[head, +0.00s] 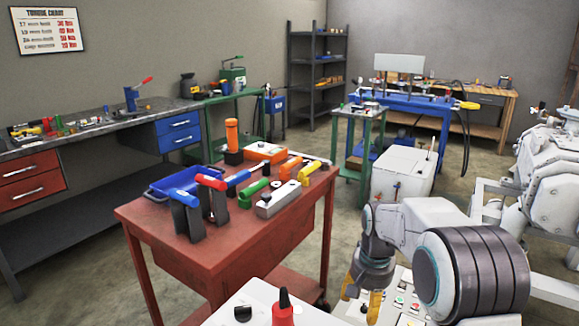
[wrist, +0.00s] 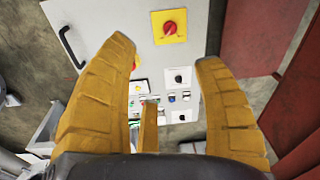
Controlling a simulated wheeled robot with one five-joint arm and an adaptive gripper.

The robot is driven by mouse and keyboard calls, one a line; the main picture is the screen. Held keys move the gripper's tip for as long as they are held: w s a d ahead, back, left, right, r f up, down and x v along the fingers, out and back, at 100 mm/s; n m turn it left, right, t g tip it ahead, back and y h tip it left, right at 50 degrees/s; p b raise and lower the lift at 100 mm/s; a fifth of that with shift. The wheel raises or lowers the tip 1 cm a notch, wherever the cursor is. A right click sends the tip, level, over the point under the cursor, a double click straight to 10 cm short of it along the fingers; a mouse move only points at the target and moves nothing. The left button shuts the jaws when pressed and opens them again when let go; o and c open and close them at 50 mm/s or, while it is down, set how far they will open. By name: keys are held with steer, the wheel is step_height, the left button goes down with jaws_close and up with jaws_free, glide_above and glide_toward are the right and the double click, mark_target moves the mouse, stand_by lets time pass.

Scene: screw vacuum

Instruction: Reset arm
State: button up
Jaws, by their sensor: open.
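My gripper (head: 362,293) hangs at the lower right of the head view, with its yellow fingers pointing down over a control panel (head: 408,305). In the wrist view my gripper (wrist: 165,85) shows its yellow fingers spread wide, with nothing between them. Beyond the fingers is the pale panel (wrist: 195,50) with a red rotary switch on a yellow plate (wrist: 169,27). Small knobs and buttons (wrist: 180,97) show between the fingers. The fingers appear apart from the panel, though the exact gap cannot be told.
A red tool cart (head: 190,262) with several tools and a blue tray (head: 180,182) stands left of my arm. White machinery (head: 548,165) is at the right. A grey workbench (head: 75,140) lines the left wall. Open floor (head: 90,285) lies between bench and cart.

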steer(key=s+r+n+t+p, duration=0.1)
steer(key=s+r+p, duration=0.4)
steer(key=r, duration=0.4)
steer(key=s+r+n+p, duration=0.1)
steer(key=s+r+p, duration=0.2)
steer(key=s+r, duration=0.45)
steer(key=s+r+n+p, duration=0.1)
steer(key=s+r+p, duration=0.4)
steer(key=s, duration=0.2)
steer(key=s+r+n+t+p, duration=0.1)
steer(key=s+r+n+p, duration=0.1)
steer(key=s+r+p, duration=0.2)
steer(key=shift+s+r+p, duration=0.35)
steer(key=shift+s+p, duration=0.05)
steer(key=shift+s, duration=1.4)
steer(key=shift+c, duration=0.3)
